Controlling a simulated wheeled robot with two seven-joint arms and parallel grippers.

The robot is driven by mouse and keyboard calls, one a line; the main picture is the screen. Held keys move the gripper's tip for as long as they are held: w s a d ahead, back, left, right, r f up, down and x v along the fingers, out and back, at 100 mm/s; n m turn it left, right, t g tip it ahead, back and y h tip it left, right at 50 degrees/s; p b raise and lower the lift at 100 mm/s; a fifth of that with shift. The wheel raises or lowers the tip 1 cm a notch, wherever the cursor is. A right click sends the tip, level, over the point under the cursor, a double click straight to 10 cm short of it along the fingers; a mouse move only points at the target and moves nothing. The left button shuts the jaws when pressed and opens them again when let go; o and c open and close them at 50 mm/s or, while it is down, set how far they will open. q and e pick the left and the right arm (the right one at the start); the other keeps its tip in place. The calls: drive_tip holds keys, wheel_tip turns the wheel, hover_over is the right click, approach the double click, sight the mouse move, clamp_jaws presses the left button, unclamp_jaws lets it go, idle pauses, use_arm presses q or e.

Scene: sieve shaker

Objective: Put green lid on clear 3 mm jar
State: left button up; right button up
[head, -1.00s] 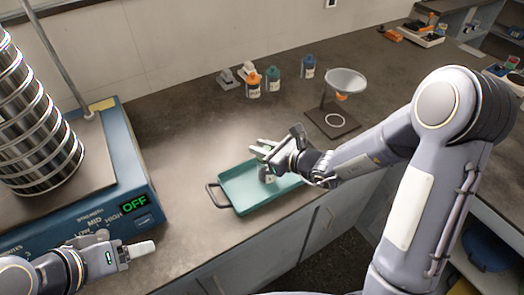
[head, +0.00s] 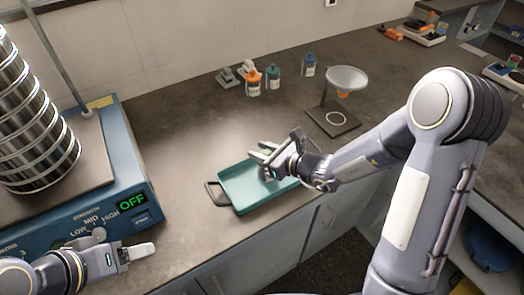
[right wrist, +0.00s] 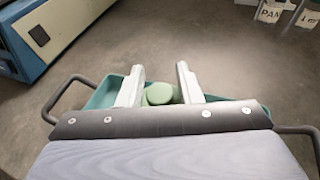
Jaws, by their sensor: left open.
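A green round lid (right wrist: 158,94) shows in the right wrist view between the two fingers of my right gripper (right wrist: 160,88), with a gap on each side. The right gripper (head: 266,154) is open over the teal tray (head: 240,203) in the head view. Something small and pale under it in the tray is mostly hidden, and I cannot tell whether it is the clear 3 mm jar. My left gripper (head: 140,252) is open and empty in front of the shaker base.
The sieve shaker (head: 128,160) with its sieve stack stands at the left, its display reading OFF. Bottles with orange (head: 253,84), teal (head: 273,78) and blue (head: 308,66) caps stand at the back. A funnel stand (head: 333,122) is behind the tray. The middle counter is clear.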

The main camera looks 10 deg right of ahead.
drive_tip(key=shift+o, duration=0.8)
